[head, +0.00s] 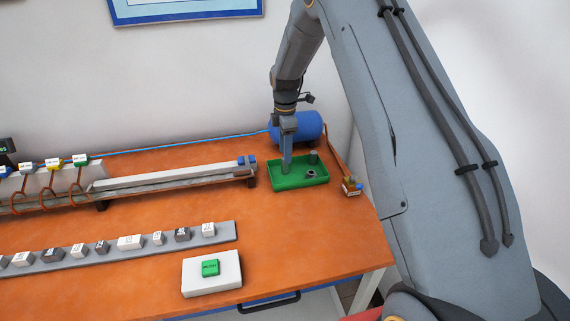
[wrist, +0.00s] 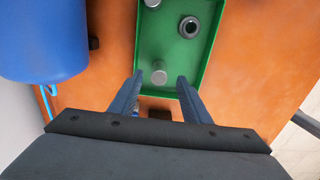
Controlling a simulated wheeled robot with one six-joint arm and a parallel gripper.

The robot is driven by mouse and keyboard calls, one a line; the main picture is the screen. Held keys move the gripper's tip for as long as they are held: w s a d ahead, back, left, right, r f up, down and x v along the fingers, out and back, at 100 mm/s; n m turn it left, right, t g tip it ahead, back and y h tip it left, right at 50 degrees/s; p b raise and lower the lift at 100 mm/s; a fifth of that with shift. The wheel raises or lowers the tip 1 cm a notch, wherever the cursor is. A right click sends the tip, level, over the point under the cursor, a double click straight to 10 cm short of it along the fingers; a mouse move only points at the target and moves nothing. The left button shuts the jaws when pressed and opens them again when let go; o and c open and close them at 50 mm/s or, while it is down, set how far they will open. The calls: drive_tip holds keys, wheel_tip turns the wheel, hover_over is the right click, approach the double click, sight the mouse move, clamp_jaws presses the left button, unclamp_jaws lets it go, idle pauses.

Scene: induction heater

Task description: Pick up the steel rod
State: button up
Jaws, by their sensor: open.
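The green tray (head: 283,187) holds several grey metal parts and also shows in the wrist view (wrist: 174,50). A round grey cylinder (wrist: 159,72), which looks like a steel rod seen from above, stands in the tray. In the wrist view it appears between the tips of my open gripper (wrist: 160,80), with gaps on both sides. Whether the fingers are down around it or still above it is unclear. In the head view my gripper (head: 287,168) points down over the tray's left part and hides this cylinder. A second grey cylinder (head: 313,157) stands at the tray's far right.
A hollow grey ring (wrist: 190,27) lies in the tray, also seen in the head view (head: 310,174). A blue tank (head: 296,127) stands behind the tray. A rail (head: 170,178) ends left of it. A small brass fitting (head: 351,186) sits to the right.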

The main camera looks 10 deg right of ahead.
drive_tip(key=shift+w+a+f+p, duration=0.1)
drive_tip(key=shift+f+p, duration=0.65)
drive_tip(key=shift+f, duration=1.05)
clamp_jaws()
